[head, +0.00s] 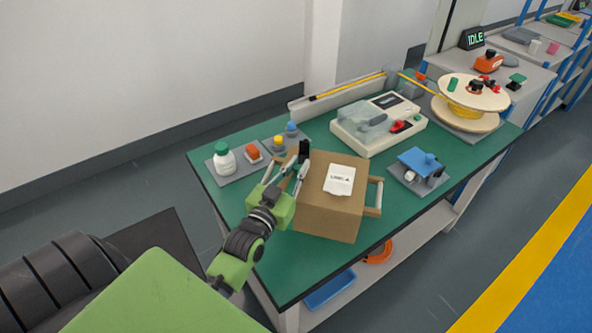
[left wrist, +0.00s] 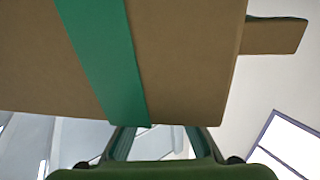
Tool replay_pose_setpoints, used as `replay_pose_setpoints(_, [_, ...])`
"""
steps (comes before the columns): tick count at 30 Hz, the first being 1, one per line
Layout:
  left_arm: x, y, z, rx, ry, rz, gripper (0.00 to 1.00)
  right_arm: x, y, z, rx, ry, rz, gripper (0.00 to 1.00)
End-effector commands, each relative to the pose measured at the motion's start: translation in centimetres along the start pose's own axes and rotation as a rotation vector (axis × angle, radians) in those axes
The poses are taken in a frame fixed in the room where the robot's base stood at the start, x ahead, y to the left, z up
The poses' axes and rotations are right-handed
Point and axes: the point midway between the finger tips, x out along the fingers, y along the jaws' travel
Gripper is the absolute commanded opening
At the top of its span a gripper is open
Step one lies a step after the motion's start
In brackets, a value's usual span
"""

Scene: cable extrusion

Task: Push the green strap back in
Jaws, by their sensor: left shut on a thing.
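A brown cardboard box (head: 322,222) with a white label (head: 340,180) stands on the green worktable (head: 262,262). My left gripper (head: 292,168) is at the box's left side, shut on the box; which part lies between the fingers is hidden. The left wrist view shows a brown box face (left wrist: 190,50) close up. A green strap (left wrist: 105,60) runs across it down to the lower edge, beside where the fingers (left wrist: 160,140) pass behind the box. I cannot make out the strap in the head view. My right gripper is not in view.
A white bottle (head: 224,161) and small parts on grey mats stand left of the box. A grey-white machine (head: 378,130) stands behind it. A blue fixture (head: 417,160) is to the right, with a cable spool (head: 470,92) beyond. The front left tabletop is clear.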

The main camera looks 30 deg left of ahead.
Motion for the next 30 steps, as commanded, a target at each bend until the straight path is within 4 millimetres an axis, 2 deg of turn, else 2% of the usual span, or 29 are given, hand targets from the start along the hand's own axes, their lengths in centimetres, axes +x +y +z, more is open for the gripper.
replay_pose_setpoints(4, [0.0, 0.1, 0.0, 0.000, 0.000, 0.002, 0.00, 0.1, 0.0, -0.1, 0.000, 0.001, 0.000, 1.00])
replay_pose_setpoints(5, [0.0, 0.1, 0.0, 0.000, -0.001, 0.002, 0.16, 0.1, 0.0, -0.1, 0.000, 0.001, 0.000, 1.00])
replay_pose_setpoints(6, [0.0, 0.1, 0.1, 0.000, -0.001, 0.002, 0.27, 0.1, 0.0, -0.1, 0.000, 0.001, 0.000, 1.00])
replay_pose_setpoints(7, [0.0, 0.1, 0.1, 0.000, -0.001, 0.002, 0.31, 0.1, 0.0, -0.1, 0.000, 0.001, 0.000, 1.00])
replay_pose_setpoints(20, [-0.6, 0.1, 0.1, -0.001, -0.002, 0.001, 0.31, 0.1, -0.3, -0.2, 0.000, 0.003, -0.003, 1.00])
replay_pose_setpoints(23, [-1.8, 0.1, 0.2, 0.000, -0.003, 0.001, 0.31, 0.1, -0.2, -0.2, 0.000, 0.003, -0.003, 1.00])
replay_pose_setpoints(30, [-6.3, 0.1, 0.2, 0.000, -0.005, 0.002, 0.31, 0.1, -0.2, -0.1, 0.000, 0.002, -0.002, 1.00])
